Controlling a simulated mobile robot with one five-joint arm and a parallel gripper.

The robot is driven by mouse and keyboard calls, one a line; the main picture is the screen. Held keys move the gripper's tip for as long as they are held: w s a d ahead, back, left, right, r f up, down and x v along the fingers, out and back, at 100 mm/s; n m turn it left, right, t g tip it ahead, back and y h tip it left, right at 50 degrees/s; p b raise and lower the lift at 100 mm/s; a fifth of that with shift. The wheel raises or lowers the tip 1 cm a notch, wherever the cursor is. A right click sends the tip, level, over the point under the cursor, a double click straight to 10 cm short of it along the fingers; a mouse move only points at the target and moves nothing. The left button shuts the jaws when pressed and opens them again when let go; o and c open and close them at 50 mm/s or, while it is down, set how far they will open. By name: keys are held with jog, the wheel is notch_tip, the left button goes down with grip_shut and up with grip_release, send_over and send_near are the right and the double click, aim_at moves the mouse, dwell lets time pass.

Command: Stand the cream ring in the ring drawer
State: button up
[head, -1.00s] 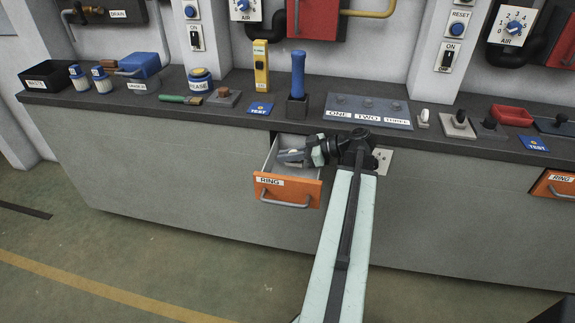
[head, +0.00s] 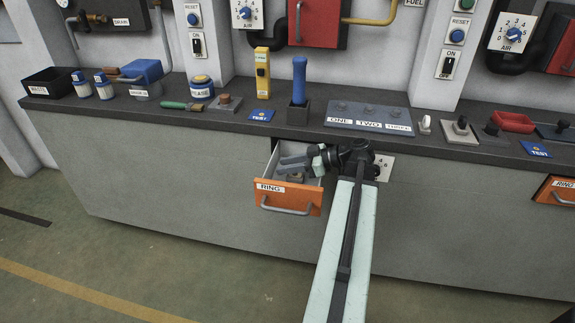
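The drawer labelled RING (head: 263,196) stands pulled out of the grey bench, with an orange front and a bar handle. My gripper (head: 284,164) is over the open drawer, reaching in from the right. Its two fingers point left and look apart, with nothing clearly seen between them. A small tan-grey thing (head: 297,177) shows in the drawer just below the fingers. It is too small and partly covered to tell whether it is the cream ring or a holder. I see no cream ring clearly anywhere else.
A second orange drawer labelled RING (head: 560,194) is at the far right. The bench top (head: 230,119) above carries a blue-handled tool in a dark block (head: 299,85), a ONE TWO plate (head: 367,118) and several other items. The floor in front is clear.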

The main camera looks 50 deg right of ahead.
jog(key=shift+d+f, duration=0.1)
jog(key=shift+f, duration=0.2)
jog(key=shift+r+p, duration=0.4)
jog(key=shift+p, duration=0.1)
jog(key=shift+p+v, duration=2.45)
jog(key=shift+v, duration=3.6)
jog(key=shift+r, duration=0.15)
